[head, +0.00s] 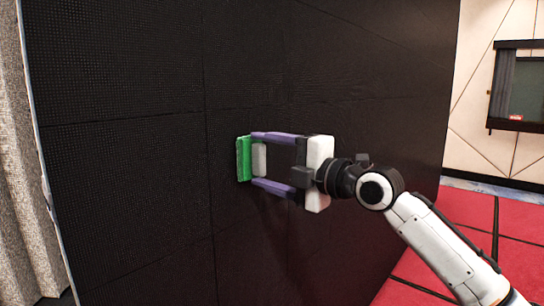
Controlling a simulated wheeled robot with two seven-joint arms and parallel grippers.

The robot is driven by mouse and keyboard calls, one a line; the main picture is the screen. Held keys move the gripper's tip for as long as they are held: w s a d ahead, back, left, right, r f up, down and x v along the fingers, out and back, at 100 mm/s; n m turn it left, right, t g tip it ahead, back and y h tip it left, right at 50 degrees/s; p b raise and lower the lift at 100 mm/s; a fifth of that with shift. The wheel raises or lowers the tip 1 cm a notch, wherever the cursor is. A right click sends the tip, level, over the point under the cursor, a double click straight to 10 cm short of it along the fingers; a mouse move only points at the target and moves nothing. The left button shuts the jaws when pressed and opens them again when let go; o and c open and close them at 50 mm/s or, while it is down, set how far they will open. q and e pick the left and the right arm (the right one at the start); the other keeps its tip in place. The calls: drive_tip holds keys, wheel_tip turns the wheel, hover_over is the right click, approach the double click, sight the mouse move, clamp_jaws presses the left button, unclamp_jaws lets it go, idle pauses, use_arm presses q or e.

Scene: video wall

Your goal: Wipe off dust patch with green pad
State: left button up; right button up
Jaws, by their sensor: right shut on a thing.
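A green pad (243,159) with a light grey block (259,160) on its right side is in the middle of the head view, against or very close to the black video wall (130,180). My right gripper (259,160) comes in from the right, with its two purple fingers above and below the grey block, shut on the pad by that block. I cannot tell whether the green face touches the wall. No dust patch can be made out on the wall. My left gripper is not in view.
A grey curtain (25,180) hangs at the left edge of the wall. At the right are a red floor (525,225) and a pale panelled wall (475,70) with a dark-framed window (525,85). The wall face around the pad is clear.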

drive_tip(key=shift+s+a+p, duration=0.75)
drive_tip(key=shift+s+a, duration=1.2)
drive_tip(key=shift+d, duration=0.1)
drive_tip(key=shift+p+v, duration=0.35)
drive_tip(key=shift+v, duration=2.6)
drive_tip(key=shift+p+v, duration=0.35)
drive_tip(key=shift+v, duration=1.25)
